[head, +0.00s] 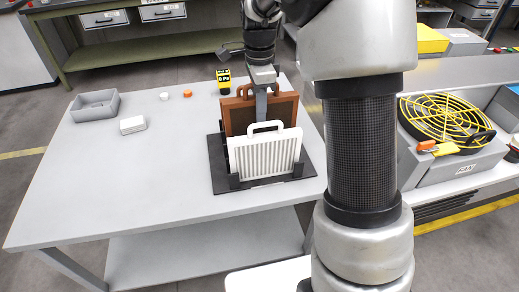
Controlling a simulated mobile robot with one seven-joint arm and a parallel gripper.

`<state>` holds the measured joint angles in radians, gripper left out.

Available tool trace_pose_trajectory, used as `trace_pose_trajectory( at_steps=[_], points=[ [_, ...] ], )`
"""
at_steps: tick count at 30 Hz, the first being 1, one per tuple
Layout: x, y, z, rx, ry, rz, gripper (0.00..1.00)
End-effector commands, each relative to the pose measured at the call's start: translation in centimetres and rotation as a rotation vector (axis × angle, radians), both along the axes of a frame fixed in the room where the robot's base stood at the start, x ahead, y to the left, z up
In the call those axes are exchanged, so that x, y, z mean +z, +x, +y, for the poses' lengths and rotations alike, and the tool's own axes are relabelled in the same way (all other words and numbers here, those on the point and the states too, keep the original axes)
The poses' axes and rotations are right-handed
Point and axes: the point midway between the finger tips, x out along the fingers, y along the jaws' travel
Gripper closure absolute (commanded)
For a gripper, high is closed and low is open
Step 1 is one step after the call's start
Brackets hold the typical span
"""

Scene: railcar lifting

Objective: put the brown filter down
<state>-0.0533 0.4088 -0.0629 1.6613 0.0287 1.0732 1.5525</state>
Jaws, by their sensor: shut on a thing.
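The brown filter (238,119) is a framed panel with a handle on top. It is upright behind the white pleated filter (264,154), over the black stand (218,174) on the grey table. My gripper (261,100) points down at the top of the brown filter and is shut on it. The fingertips are small and partly lost against the brown frame. The white filter hides the brown filter's lower edge, so I cannot tell whether it touches the stand. The white filter stands upright at the front of the stand, with its handle up.
A grey open bin (95,107), a white box (133,125), a small orange item (187,94) and a yellow-black device (223,80) are on the table. A yellow fan guard (445,118) sits in a grey case at the right.

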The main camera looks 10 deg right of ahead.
Motion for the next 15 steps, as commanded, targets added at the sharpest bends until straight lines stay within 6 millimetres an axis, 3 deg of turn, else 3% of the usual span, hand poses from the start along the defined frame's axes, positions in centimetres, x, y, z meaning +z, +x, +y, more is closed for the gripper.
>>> trace_pose_trajectory(
  at_steps=[15],
  points=[
    [-7.1,0.0,0.0,-0.001,0.0,0.0,1.0]
  ],
)
